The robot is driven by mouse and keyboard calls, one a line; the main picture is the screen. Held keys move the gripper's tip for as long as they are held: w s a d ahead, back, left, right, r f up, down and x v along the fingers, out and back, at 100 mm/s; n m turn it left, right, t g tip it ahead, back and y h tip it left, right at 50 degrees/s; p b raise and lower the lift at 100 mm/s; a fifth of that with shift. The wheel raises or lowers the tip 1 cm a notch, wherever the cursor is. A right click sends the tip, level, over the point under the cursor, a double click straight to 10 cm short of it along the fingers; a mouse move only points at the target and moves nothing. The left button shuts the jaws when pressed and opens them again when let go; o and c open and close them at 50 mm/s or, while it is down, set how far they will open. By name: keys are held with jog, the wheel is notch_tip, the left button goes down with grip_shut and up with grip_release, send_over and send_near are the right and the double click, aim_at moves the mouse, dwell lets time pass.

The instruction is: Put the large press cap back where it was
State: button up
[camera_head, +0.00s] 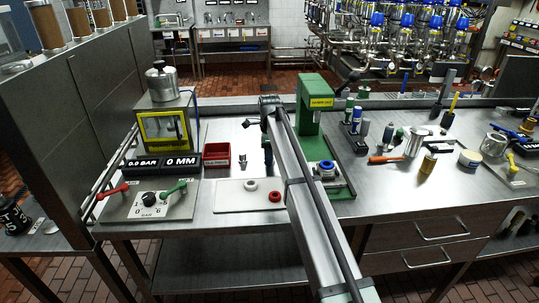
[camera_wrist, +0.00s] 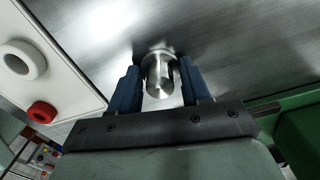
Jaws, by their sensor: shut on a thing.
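My gripper (camera_wrist: 160,88) has two blue fingers, shut on a steel cylindrical cap (camera_wrist: 159,74) in the wrist view. The cap lies between the fingertips, over or on the steel bench; I cannot tell if it touches. In the head view my gripper (camera_head: 268,153) is mostly hidden behind my arm, left of the green press (camera_head: 312,105). A blue and white ring (camera_head: 327,168) sits on the press base.
A white plate (camera_head: 230,202) with a white ring (camera_head: 250,184) and a red ring (camera_head: 275,195) lies in front of the gripper. A red bin (camera_head: 216,155) stands left. The gauge box (camera_head: 165,128) stands farther left. Bottles and tools crowd the right.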

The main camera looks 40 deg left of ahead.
jog(key=o, duration=1.2)
notch_tip(320, 180, up, 12)
jog(key=shift+r, duration=0.1)
jog(key=shift+w, duration=0.1)
